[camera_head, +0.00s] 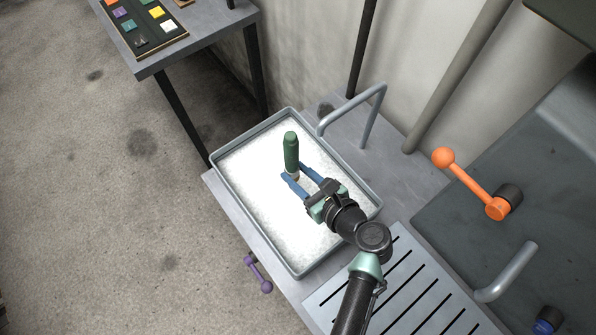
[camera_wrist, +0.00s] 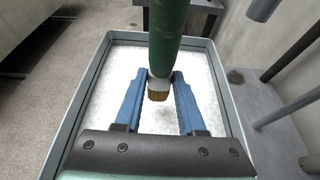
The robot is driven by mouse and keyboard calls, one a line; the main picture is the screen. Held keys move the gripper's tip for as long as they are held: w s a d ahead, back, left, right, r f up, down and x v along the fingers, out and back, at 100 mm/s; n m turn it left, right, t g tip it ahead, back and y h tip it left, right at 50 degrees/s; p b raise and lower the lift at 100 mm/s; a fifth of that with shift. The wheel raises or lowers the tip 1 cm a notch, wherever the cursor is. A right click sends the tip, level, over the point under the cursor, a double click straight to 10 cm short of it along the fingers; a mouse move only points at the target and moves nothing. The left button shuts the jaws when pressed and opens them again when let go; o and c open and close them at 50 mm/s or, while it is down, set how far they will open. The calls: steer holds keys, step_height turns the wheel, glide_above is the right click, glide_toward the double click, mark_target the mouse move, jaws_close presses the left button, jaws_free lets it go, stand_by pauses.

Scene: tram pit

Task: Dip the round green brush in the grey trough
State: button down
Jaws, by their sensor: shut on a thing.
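The round green brush (camera_head: 291,152) stands upright over the grey trough (camera_head: 228,194), with its green handle up. In the wrist view the brush (camera_wrist: 167,35) shows a pale collar and short tan bristles pointing down. The trough (camera_wrist: 70,120) is filled with white foam or liquid. My gripper (camera_head: 296,177) is shut on the brush, its blue fingers on either side just below the green handle. In the wrist view my gripper (camera_wrist: 160,77) has the bristles between its fingers, and the bristle tips seem above the white surface. Their exact height is hard to tell.
A bent grey pipe (camera_head: 366,103) rises behind the trough. A slotted drain board (camera_head: 408,285) lies at the front right. An orange lever (camera_head: 469,180) sticks out at the right, and a purple handle (camera_head: 258,273) at the front edge. A table (camera_head: 190,42) with coloured blocks stands at the back left.

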mark_target(296, 160)
steer(key=shift+f+b, duration=1.95)
steer(key=shift+f, duration=1.05)
steer(key=shift+r, duration=0.15)
step_height(296, 160, up, 7)
steer(key=p, duration=0.8)
steer(key=shift+r, duration=0.2)
step_height(296, 160, up, 5)
steer(key=p, duration=0.5)
